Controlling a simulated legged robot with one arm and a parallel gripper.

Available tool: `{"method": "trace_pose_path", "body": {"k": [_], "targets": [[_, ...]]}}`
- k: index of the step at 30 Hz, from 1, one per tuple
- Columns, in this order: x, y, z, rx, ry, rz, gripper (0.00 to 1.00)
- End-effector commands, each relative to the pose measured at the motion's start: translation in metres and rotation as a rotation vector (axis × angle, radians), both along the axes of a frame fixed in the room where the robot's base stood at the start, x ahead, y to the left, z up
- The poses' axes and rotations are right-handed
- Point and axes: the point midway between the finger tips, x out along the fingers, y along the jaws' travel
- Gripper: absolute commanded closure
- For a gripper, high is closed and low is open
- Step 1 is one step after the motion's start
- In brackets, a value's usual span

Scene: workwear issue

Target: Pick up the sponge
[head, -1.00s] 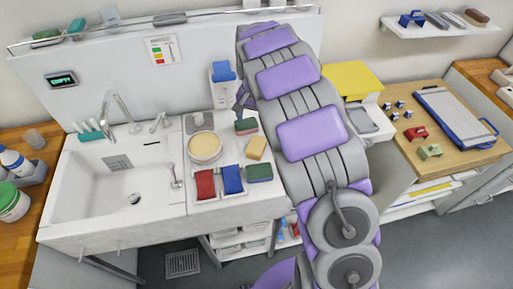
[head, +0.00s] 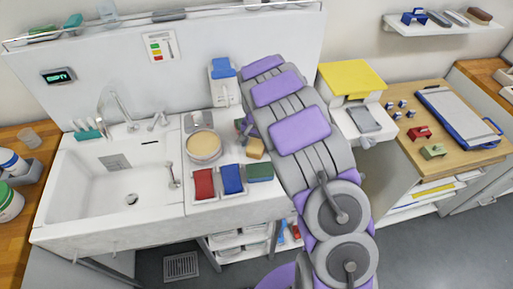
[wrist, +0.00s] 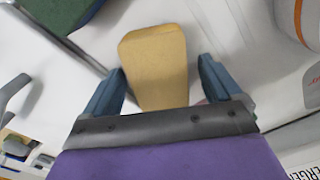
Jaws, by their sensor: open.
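The yellow sponge (head: 255,148) lies on the white counter right of the sink, beside a round beige-topped dish. In the wrist view the sponge (wrist: 155,60) is between the two blue-grey fingers of my gripper (wrist: 160,82). The fingers are open, with a gap on each side of it. Its near end is hidden behind the gripper's dark front edge. In the head view my arm comes down just behind and right of the sponge, and the fingers are mostly hidden.
Red (head: 204,183), blue (head: 231,179) and green (head: 260,172) folded pieces lie at the counter's front edge. The round dish (head: 204,146) stands left of the sponge. The sink (head: 110,190) is further left. A dark green block shows in the wrist view (wrist: 62,12).

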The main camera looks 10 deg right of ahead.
Motion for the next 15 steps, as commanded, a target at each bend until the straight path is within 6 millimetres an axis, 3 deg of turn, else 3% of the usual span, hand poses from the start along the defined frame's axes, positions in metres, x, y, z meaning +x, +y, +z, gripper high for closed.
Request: {"method": "trace_pose_path", "body": {"k": [7,15], "targets": [[0.0000,0.0001,-0.0033,0.000,-0.001,0.000,0.08],[-0.0002,0.0002,-0.0037,0.000,0.000,0.000,0.33]]}}
